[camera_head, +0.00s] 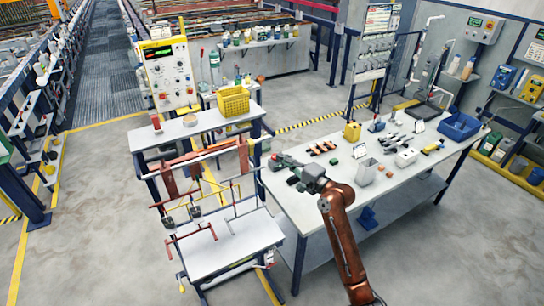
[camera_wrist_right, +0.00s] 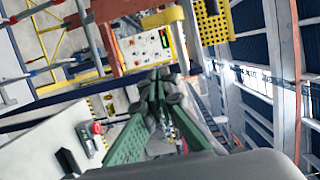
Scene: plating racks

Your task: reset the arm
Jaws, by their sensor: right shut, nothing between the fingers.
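My right arm comes in from the bottom in the head view, copper-brown. Its gripper (camera_head: 276,161) is over the left end of the long white table (camera_head: 300,205), beside the plating rack stand (camera_head: 250,143). In the right wrist view the green fingers of the gripper (camera_wrist_right: 163,78) come together at their tips, shut with nothing between them. My left gripper is not in view.
A control panel (camera_head: 168,75) stands behind; open floor lies lower right.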

